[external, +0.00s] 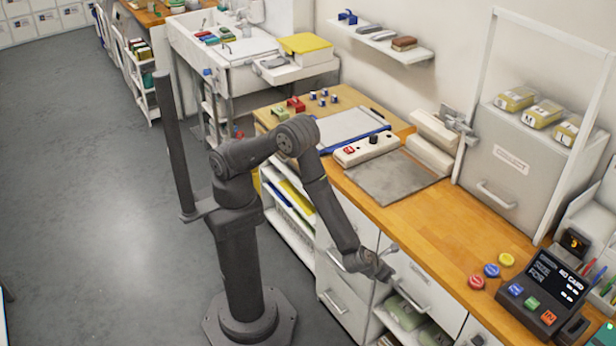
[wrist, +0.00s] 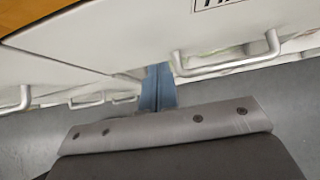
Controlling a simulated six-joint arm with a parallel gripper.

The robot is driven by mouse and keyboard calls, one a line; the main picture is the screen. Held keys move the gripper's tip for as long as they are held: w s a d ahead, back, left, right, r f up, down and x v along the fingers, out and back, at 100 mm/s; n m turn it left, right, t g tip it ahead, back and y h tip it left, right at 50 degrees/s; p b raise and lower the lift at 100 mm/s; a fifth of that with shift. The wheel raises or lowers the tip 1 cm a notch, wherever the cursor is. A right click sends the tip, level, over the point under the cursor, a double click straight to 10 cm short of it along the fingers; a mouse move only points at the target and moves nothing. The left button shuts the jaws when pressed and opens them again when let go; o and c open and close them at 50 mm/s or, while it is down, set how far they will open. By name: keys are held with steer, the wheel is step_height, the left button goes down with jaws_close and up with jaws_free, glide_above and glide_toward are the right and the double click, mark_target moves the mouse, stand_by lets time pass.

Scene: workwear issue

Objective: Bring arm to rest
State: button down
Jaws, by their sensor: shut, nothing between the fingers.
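My arm stands on its base on the grey floor, in front of the wooden workbench. It bends over and hangs down toward the bench front in the external view. My gripper (external: 384,266) is at the low end of the arm, in front of the white drawers and below the bench top. In the wrist view, the blue-grey fingers (wrist: 158,88) are together and hold nothing. They appear close to the drawer fronts and a drawer handle (wrist: 228,64); whether they touch is hard to tell.
The wooden bench top (external: 428,229) carries a grey mat (external: 390,176), a paper trimmer (external: 352,128), coloured buttons and a dark display unit (external: 541,291). A drawer handle (external: 411,294) sticks out near my gripper. An open shelf (external: 403,312) is below. Floor at left is clear.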

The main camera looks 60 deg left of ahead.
steer(key=shift+w, duration=0.95)
steer(key=s+r, duration=0.5)
steer(key=s, duration=0.3)
steer(key=shift+s, duration=0.25)
